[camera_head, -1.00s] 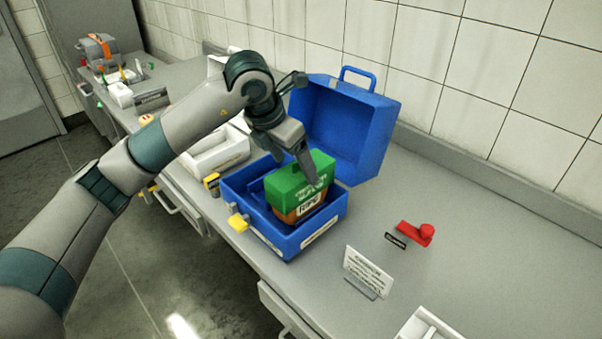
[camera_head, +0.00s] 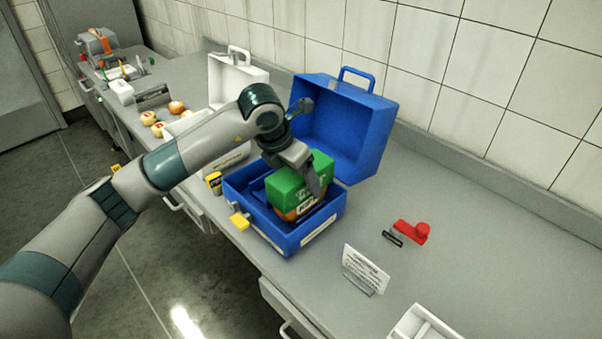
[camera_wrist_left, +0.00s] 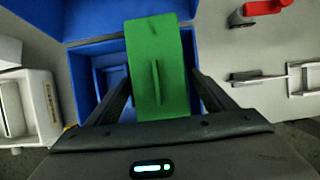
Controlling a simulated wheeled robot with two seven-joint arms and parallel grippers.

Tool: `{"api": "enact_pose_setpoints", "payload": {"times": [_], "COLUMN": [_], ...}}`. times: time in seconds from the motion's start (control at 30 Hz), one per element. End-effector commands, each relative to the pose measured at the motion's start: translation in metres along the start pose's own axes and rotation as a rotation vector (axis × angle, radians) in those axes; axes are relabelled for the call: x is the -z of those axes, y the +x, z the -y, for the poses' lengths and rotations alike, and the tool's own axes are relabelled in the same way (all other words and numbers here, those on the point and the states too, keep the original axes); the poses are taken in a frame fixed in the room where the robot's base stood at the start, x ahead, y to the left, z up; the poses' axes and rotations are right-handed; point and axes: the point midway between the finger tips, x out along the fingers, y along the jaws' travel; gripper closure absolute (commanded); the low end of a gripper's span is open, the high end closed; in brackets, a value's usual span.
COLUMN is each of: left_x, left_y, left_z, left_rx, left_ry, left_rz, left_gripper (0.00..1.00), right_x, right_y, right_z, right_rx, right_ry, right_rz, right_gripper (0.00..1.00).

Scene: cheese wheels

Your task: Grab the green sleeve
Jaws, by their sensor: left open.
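The green sleeve (camera_head: 290,186) sits over an orange-brown cheese wheel (camera_head: 290,213) with a white label, inside the open blue case (camera_head: 268,233). My left gripper (camera_head: 301,186) is at the sleeve, with one finger in front of its right side. In the left wrist view the green sleeve (camera_wrist_left: 158,75), with a raised rib on top, lies between the two open fingers of my left gripper (camera_wrist_left: 164,92). Small gaps show between the fingers and the sleeve. The far finger is hidden in the head view. My right gripper is not in view.
The blue lid (camera_head: 345,125) stands open behind. A red stamp-like object (camera_head: 412,231) and a white sign (camera_head: 364,269) are to the right on the counter. A white open case (camera_head: 238,78) is behind my arm. Clear counter lies at the right.

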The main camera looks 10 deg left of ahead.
Motion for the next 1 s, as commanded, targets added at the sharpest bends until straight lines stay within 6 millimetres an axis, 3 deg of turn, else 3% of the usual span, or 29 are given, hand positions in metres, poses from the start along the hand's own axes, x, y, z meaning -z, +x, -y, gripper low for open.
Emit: {"api": "enact_pose_setpoints", "payload": {"times": [0.33,0.5,1.0], "left_x": [0.0001,0.0001,-0.0045], "left_y": [-0.0002,-0.0003,-0.0091], "left_z": [-0.0001,-0.0001,-0.0002], "left_rx": [0.000,0.000,0.001], "left_ry": [0.000,0.000,0.000], "left_rz": [0.000,0.000,0.003], "left_gripper": [0.26,0.66,0.68], "right_x": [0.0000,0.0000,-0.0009], "right_y": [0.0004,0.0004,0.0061], "right_z": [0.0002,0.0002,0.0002], "right_rx": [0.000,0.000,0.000], "right_ry": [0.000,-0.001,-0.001], "right_rz": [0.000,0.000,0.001], "right_gripper": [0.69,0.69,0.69]}}
